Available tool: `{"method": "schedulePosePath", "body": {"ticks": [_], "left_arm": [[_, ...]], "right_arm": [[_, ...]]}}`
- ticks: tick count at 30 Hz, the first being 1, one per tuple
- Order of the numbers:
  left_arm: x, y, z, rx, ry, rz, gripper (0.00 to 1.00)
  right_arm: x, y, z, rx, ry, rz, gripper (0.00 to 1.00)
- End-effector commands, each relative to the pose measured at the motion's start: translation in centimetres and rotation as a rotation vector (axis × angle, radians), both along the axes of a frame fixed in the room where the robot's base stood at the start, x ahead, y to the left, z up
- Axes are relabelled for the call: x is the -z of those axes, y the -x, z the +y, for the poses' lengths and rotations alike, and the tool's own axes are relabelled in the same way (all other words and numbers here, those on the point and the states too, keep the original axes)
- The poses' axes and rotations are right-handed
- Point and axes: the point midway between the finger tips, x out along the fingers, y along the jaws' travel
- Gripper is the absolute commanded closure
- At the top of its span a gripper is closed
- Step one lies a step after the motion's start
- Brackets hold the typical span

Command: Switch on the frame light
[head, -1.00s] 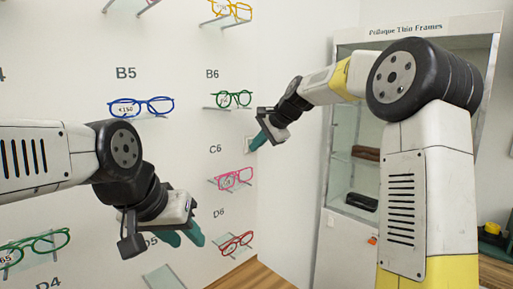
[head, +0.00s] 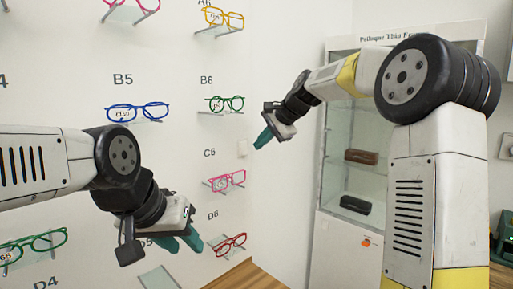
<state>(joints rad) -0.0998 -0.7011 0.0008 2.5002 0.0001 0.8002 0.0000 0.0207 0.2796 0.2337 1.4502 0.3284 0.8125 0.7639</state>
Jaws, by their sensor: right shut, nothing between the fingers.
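A small pale switch plate (head: 243,148) is on the white wall, right of the C6 label and below the green B6 glasses. It is too small to tell which way it is set. My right gripper (head: 262,141) is shut and empty, with its teal fingertips just right of the plate in the picture and a small gap between them. My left gripper (head: 180,243) hangs low on the left in front of the wall, its two teal fingers apart with nothing seen between them.
Glasses on small clear shelves stick out of the wall, including pink ones (head: 226,181) and red ones (head: 231,244) below the switch plate. A glass-fronted cabinet (head: 335,150) with cases stands behind my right arm.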

Motion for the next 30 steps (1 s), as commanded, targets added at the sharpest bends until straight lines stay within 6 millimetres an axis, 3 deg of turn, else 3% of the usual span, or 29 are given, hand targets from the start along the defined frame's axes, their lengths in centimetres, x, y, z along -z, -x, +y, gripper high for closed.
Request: {"method": "schedulePosePath", "body": {"ticks": [12, 25, 26, 30], "left_arm": [[0.0, 0.0, 0.0, 0.0, 0.0, 0.001, 0.64], [0.0, 0.0, 0.0, 0.0, 0.0, 0.001, 0.64], [0.0, 0.0, 0.0, 0.0, 0.0, 0.001, 0.66], [-0.3, -0.4, 0.1, 0.013, -0.015, 0.007, 0.93]], "right_arm": [[-4.9, 3.4, -3.4, -0.001, 0.001, 0.002, 1.0], [-5.7, 3.9, -3.9, -0.001, 0.001, 0.004, 1.0], [-5.7, 3.9, -3.9, -0.001, 0.001, 0.004, 1.0], [-5.6, 4.5, -4.0, -0.008, 0.017, -0.001, 1.0]]}}
